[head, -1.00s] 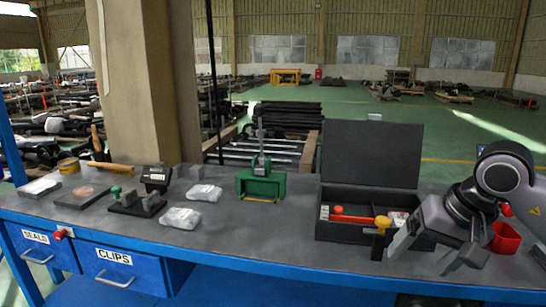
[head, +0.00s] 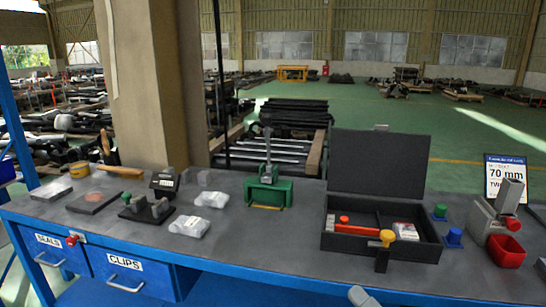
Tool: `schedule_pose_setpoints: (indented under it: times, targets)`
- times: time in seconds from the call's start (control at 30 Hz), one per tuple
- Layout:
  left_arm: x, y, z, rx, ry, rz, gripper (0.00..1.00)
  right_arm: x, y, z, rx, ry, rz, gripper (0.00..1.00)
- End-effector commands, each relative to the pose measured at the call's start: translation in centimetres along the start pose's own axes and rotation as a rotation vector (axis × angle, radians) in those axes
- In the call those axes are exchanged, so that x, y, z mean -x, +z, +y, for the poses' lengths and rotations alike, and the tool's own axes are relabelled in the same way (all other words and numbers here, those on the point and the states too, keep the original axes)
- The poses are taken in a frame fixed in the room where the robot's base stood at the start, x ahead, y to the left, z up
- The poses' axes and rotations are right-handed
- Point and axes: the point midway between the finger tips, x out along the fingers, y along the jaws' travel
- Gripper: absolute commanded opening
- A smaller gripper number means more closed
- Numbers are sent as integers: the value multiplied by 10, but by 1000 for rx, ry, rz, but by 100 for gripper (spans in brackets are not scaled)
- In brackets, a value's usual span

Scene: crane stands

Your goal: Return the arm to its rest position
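Neither gripper shows in the head view. A small pale grey rounded piece pokes up at the bottom edge, right of the middle; it may be part of my arm, but too little of it shows to tell. The workbench (head: 280,226) is clear of both arms.
A green press (head: 268,190), two clear bags (head: 190,226), a black-based fixture (head: 147,210) and flat plates (head: 93,200) stand left of the case. Right of it are a blue knob (head: 454,236), a grey device (head: 492,218), a red bin (head: 505,251) and a 70 mm sign (head: 503,174).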

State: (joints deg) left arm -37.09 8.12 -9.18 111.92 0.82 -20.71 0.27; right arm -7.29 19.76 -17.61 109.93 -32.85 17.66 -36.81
Motion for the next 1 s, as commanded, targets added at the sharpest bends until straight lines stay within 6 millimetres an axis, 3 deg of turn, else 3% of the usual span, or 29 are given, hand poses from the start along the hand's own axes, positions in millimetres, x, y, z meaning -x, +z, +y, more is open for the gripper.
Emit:
schedule_pose_setpoints:
  times: [0.13, 0.3, 0.4, 0.5, 0.6, 1.0]
  targets:
    - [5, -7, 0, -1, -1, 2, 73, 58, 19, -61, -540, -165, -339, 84]
    - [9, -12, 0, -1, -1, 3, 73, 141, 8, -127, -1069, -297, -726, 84]
    - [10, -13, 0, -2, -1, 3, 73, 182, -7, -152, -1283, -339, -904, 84]
    - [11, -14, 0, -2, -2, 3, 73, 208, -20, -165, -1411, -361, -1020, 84]
    - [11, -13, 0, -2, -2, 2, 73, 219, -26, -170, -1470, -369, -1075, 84]
    - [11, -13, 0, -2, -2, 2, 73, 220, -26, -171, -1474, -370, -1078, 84]
